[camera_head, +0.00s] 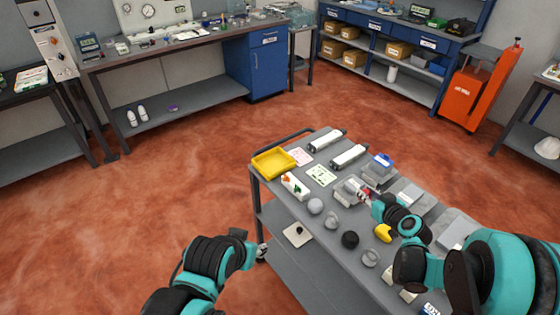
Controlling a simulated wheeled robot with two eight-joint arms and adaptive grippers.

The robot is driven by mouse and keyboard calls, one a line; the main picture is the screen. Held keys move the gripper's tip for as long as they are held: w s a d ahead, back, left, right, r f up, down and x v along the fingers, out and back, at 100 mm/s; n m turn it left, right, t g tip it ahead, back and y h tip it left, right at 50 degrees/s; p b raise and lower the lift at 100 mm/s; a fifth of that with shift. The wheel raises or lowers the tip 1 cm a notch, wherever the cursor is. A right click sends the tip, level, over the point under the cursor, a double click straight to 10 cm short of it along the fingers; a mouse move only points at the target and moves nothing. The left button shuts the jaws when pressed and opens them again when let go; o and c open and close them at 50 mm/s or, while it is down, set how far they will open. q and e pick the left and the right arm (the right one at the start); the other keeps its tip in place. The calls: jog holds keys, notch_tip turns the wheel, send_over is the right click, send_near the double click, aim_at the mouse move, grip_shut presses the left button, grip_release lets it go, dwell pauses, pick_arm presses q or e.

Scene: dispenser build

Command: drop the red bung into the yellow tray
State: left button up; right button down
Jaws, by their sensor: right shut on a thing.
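The yellow tray (274,174) sits at the far left corner of the grey cart. My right gripper (363,192) is over the middle of the cart, to the right of the tray and well apart from it. It is shut on a small red thing, which looks like the red bung (366,196); the fingers hide most of it. Grey metallic parts crowd around the fingertips. My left gripper (262,252) is low beside the cart's left side, away from the tray; its fingers are too small to read.
The cart top (335,209) also holds a white block (295,185) with green and orange bits, two white-and-dark devices, a blue-topped box (381,161), grey round pieces, a black knob (350,239) and a yellow piece (383,233). A handle rail rises behind the tray. Open red floor surrounds the cart.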

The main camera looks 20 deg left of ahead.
jog(key=shift+n+g+y, duration=0.4)
jog(key=shift+n+y, duration=0.3)
jog(key=w+a, duration=0.5)
jog(key=w, duration=0.1)
jog(key=w+a+r, duration=0.1)
jog(key=w+a, duration=0.1)
jog(key=a, duration=0.1)
jog(key=shift+w+a+r, duration=0.1)
jog(key=shift+w+a, duration=0.2)
jog(key=shift+w, duration=0.1)
jog(key=w+a+r+n+g+y+p, duration=0.15)
jog(key=w+a, duration=0.25)
jog(key=a, duration=0.9)
jog(key=w+a+r+n+g+y, duration=0.15)
jog(key=w+a, duration=0.35)
jog(key=a, duration=0.8)
pick_arm(q)
jog(key=f+b, duration=0.1)
jog(key=b, duration=0.2)
jog(key=shift+w+a+f, duration=0.15)
pick_arm(e)
jog(key=f, duration=0.5)
jog(key=shift+s+d, duration=0.1)
jog(key=shift+s, duration=0.1)
jog(key=c, duration=1.2)
grip_release()
jog(key=v, duration=1.2)
jog(key=shift+s+f, duration=0.1)
jog(key=shift+s, duration=0.1)
